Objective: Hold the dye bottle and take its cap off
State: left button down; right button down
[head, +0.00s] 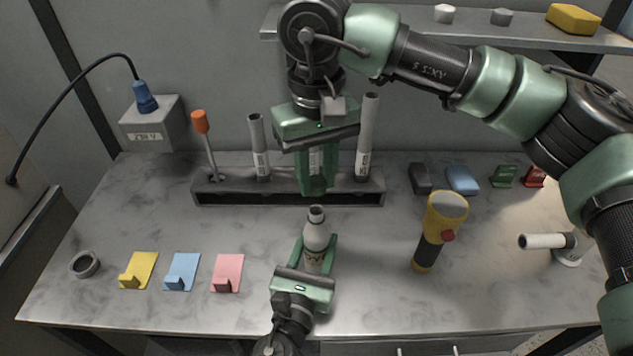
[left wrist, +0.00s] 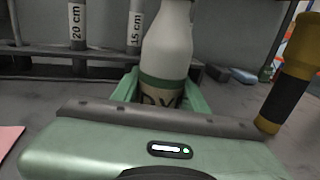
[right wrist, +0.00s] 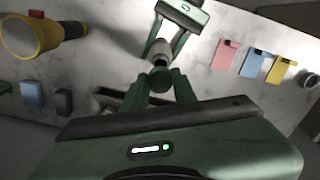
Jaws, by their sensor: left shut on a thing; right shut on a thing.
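The dye bottle (head: 317,236) is white with a dark-topped neck and stands upright above the front middle of the table. My left gripper (head: 317,256) is shut around its body; the left wrist view shows the bottle (left wrist: 168,45) between the fingers, with a partly covered label. My right gripper (head: 314,188) points down just above the bottle's neck. In the right wrist view a round dark green cap (right wrist: 159,80) sits between its fingers, with the bottle (right wrist: 158,50) beyond it. The cap looks apart from the neck. In the head view the fingers hide the cap.
A grey rack (head: 230,192) with tubes and an orange-handled screwdriver (head: 201,123) stands behind the grippers. A yellow flashlight (head: 440,225) stands to the right. Yellow, blue and pink hooks (head: 228,273) and a grey ring (head: 85,264) lie at left.

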pick_arm(q)
jog(key=c, duration=0.7)
grip_release()
